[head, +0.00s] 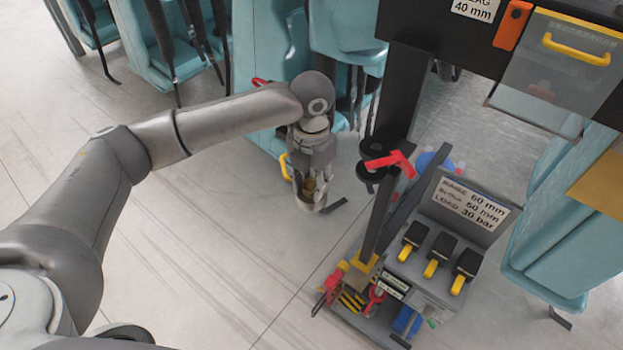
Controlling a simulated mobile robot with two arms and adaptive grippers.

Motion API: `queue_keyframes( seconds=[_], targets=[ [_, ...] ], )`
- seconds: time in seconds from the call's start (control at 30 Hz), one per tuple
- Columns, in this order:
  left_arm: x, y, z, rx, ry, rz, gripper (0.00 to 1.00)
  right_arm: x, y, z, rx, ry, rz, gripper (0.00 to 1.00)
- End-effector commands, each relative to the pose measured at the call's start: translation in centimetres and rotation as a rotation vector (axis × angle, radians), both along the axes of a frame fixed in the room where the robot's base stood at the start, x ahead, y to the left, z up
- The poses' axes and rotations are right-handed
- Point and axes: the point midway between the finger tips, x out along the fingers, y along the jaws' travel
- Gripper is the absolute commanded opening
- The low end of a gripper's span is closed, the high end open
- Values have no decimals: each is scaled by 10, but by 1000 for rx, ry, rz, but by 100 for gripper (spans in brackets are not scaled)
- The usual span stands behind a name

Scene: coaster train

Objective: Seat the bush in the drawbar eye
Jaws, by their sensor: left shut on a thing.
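My left gripper (313,198) points down over the floor at the middle of the view. It is shut on a small brownish-gold piece, which looks like the bush (311,187). The fingers hide most of the bush. I cannot pick out the drawbar eye for certain. Dark round parts (370,174) sit at the lower end of a dark upright just right of the gripper, and the gripper is apart from them. My right gripper is not in view.
A red lever (390,163) juts out by the upright. A grey trolley (430,285) with a sign, black-and-yellow handles and tools stands at lower right. Teal seats (180,60) line the back, with more at right (560,240). Bare floor (210,240) lies left of the trolley.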

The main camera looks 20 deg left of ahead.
Motion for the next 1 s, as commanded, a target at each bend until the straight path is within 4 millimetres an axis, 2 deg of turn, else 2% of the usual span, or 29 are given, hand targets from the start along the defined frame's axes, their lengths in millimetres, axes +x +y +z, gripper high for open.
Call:
queue_keyframes(
  seconds=[0.07,0.1,0.27,0.67,0.77,1.0],
  targets=[
    [0,0,-2,-1,0,0,4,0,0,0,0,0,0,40],
    [0,0,-3,-1,0,0,36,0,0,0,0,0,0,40],
    [0,0,-2,-1,0,0,56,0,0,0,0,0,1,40],
    [1,0,3,-1,-3,1,56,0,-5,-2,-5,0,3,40],
    [1,-1,16,-2,-4,1,56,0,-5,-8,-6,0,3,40],
    [1,-1,67,-3,-6,0,56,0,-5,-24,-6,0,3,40]
  ],
)
